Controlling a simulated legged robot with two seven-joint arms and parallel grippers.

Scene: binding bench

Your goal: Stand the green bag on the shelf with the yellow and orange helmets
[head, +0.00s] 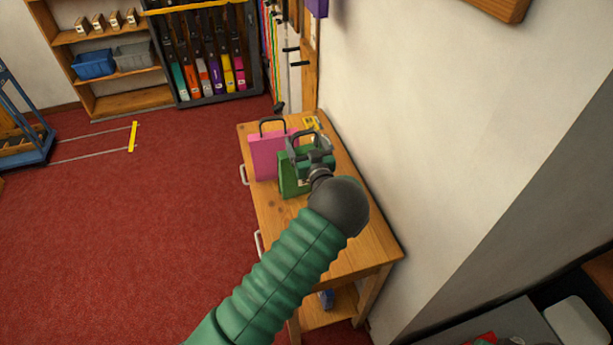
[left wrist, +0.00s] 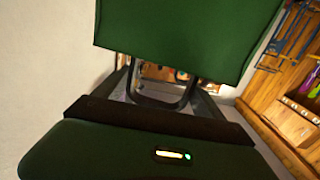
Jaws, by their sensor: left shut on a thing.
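The green bag (head: 289,181) is at the wooden table, right beside a pink bag (head: 264,157). My left gripper (head: 303,150) is at the top of the green bag, shut on its dark handle. In the left wrist view, the green bag (left wrist: 185,38) fills the top and its handle (left wrist: 163,92) runs down to my gripper. I cannot tell whether the bag's base touches the tabletop. My arm hides part of the table. The yellow and orange helmets are not in view, and my right gripper is not in view.
The wooden table (head: 345,243) stands against the white wall, with bare top nearer me. A small yellow item (head: 312,122) lies at its far end. A wooden shelf (head: 125,103) with bins and a rack of colored items stand at the back. Red floor is open at left.

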